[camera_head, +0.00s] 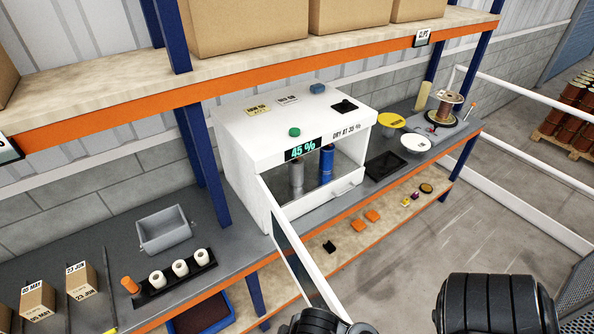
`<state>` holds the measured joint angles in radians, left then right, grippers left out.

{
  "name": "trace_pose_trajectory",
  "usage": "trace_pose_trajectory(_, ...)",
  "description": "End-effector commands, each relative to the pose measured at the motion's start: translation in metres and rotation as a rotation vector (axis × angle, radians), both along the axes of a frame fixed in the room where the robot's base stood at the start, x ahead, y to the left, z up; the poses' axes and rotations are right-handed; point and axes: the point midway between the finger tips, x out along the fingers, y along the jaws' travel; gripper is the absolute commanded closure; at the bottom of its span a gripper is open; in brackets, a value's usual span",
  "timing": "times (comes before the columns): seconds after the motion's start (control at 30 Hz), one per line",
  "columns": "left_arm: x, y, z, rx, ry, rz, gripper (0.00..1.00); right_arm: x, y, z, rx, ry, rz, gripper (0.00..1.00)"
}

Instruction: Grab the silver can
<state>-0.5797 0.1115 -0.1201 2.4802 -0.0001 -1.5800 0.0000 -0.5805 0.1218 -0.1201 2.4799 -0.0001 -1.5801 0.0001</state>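The silver can (297,177) stands upright inside a white drying cabinet (250,150), on the left side of its opening. A blue can (326,161) stands upright just to its right. The cabinet's white-framed door (291,246) stands open, swung out toward me from the left side of the opening. Black parts of my arms show at the bottom edge, below and right of the cabinet. The fingers of neither gripper can be made out, and nothing of mine is inside the cabinet.
A dark tray (386,166), a white dish (416,143) and a copper-coloured spool (447,108) are right of the cabinet. A grey bin (164,231) and a black holder with white rolls (176,279) are left. An upper shelf (130,94) with cardboard boxes (245,24) runs above and behind.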

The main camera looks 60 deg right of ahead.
Motion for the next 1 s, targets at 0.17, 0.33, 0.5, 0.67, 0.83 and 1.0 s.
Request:
trace_pose_trajectory(0.17, -0.0001, 0.0003, -0.0001, 0.001, 0.0, -0.001, 0.62, 0.0, -0.001, 0.0, -0.004, -0.001, 0.003, 0.57)
trace_pose_trajectory(0.33, -0.0002, 0.0015, -0.0002, 0.007, 0.0, -0.004, 0.62, 0.0001, -0.0009, 0.0, -0.004, -0.001, 0.003, 0.57)
trace_pose_trajectory(0.5, -0.0003, 0.0029, -0.0004, 0.012, 0.0, -0.008, 0.42, 0.0001, -0.0006, 0.0, -0.002, 0.0, 0.001, 0.57)
trace_pose_trajectory(0.67, -0.0003, 0.0033, -0.0005, 0.014, 0.0, -0.009, 0.17, 0.0002, 0.0002, 0.0002, 0.001, -0.001, -0.001, 0.57)
trace_pose_trajectory(0.83, -0.0004, 0.0031, -0.0005, 0.013, 0.0, -0.008, 0.0, 0.0002, 0.0012, 0.0003, 0.004, 0.0, -0.003, 0.57)
trace_pose_trajectory(1.0, -0.0003, 0.0008, 0.0001, 0.003, 0.002, -0.001, 0.0, 0.0004, 0.0015, 0.001, 0.007, 0.0, -0.004, 0.57)
